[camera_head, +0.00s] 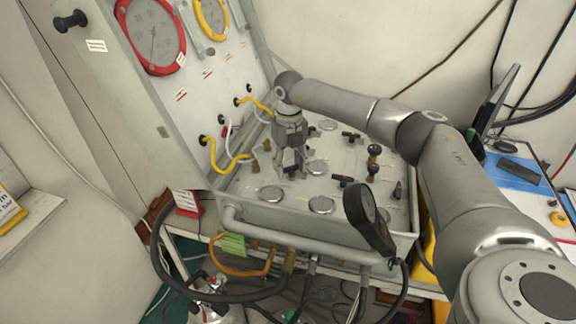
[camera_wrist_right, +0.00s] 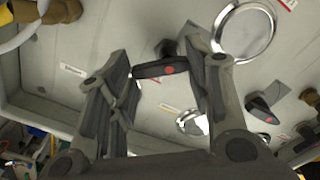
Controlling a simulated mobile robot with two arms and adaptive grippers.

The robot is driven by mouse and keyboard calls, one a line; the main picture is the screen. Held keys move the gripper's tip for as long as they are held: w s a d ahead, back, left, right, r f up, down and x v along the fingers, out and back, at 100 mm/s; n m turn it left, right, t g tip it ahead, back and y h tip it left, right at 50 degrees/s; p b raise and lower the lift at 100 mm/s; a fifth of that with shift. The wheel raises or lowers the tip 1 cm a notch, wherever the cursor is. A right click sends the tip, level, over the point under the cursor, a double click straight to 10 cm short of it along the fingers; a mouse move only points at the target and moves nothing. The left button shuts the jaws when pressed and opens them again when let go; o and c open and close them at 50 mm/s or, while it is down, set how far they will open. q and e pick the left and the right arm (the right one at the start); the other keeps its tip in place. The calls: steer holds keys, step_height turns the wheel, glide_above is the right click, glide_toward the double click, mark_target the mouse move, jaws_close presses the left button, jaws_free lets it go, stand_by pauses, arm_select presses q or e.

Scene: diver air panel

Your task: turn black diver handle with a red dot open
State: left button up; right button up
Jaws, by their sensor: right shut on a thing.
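The black handle with a red dot (camera_wrist_right: 160,69) shows in the right wrist view, lying crosswise between the two fingers of my right gripper (camera_wrist_right: 157,62). The fingers are shut on its ends. In the head view my right gripper (camera_head: 290,165) points down onto the grey panel top (camera_head: 240,188), and its fingers mostly hide the handle there. A second black handle with a red dot (camera_wrist_right: 262,109) stands apart to the right in the wrist view. My left gripper is not in view.
Several round metal discs (camera_head: 321,205) and other black handles (camera_head: 342,181) stand around the gripper. The upright panel with red-rimmed gauge (camera_head: 151,35) and yellow hoses (camera_head: 213,155) is at the left.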

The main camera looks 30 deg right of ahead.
steer(key=n, duration=0.1)
steer(key=n+b, duration=0.1)
steer(key=n, duration=0.3)
steer(key=shift+s+d+f+b, duration=0.15)
steer(key=shift+s+d+b, duration=0.15)
steer(key=shift+b, duration=0.05)
steer(key=shift+n+b, duration=0.45)
steer(key=shift+n, duration=1.55)
steer(key=shift+r, duration=0.25)
steer(key=o, duration=1.1)
steer(key=shift+o, duration=0.6)
steer(key=shift+w+d+f, duration=0.1)
steer(key=shift+d+f, duration=0.05)
steer(key=shift+d, duration=0.05)
steer(key=shift+a, duration=0.1)
